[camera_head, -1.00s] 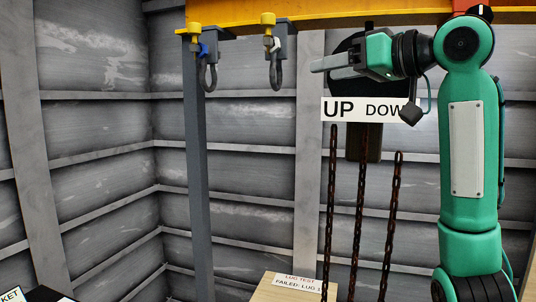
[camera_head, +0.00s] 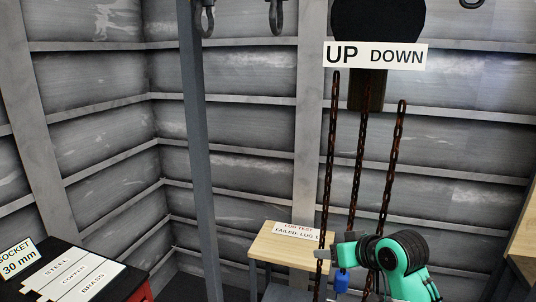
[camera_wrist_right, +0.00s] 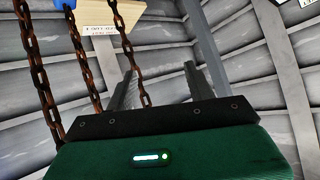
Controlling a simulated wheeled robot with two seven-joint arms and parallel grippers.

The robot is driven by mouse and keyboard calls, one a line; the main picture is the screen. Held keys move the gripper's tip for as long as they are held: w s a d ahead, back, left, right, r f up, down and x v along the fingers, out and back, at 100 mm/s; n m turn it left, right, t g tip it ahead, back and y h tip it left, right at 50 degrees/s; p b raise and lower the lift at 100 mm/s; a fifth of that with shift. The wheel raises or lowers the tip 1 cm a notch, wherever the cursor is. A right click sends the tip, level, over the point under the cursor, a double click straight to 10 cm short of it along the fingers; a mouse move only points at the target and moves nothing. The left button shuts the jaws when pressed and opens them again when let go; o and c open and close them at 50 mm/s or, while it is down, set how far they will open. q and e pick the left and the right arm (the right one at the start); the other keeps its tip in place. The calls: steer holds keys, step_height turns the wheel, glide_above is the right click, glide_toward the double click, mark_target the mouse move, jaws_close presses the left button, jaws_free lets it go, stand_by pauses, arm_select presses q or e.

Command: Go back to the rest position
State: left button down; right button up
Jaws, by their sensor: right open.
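In the head view my green right arm comes in at the lower right, in front of the hanging chains. My left gripper is in neither view.
Rusty chains (camera_head: 357,165) hang below an UP/DOWN sign (camera_head: 376,55), close to my right arm. A wooden table (camera_head: 270,246) carries a lug test card (camera_head: 297,231). A grey post (camera_head: 199,150) stands left; labelled strips (camera_head: 73,279) lie lower left.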

steer(key=s+d+f+g+h, duration=0.1)
steer(key=s+d+f, duration=0.1)
steer(key=s+f, duration=0.7)
steer(key=s+d+f+m+g+h, duration=0.1)
steer(key=s+d+f+g, duration=0.1)
steer(key=s+f, duration=0.55)
steer(key=s+d+f+g+h, duration=0.15)
steer(key=s+f, duration=0.25)
steer(key=s, duration=0.6)
steer(key=s+d+f+m+g+h, duration=0.1)
steer(key=s+d+f+g+h, duration=0.1)
steer(key=s+f, duration=0.55)
step_height(320, 180, down, 31)
steer(key=s, duration=0.2)
steer(key=s+d+f+g, duration=0.2)
steer(key=s+d+f, duration=0.1)
steer(key=s+f, duration=1.5)
steer(key=shift+s+f+n, duration=0.25)
steer(key=shift+s+n, duration=0.15)
steer(key=shift+s, duration=0.15)
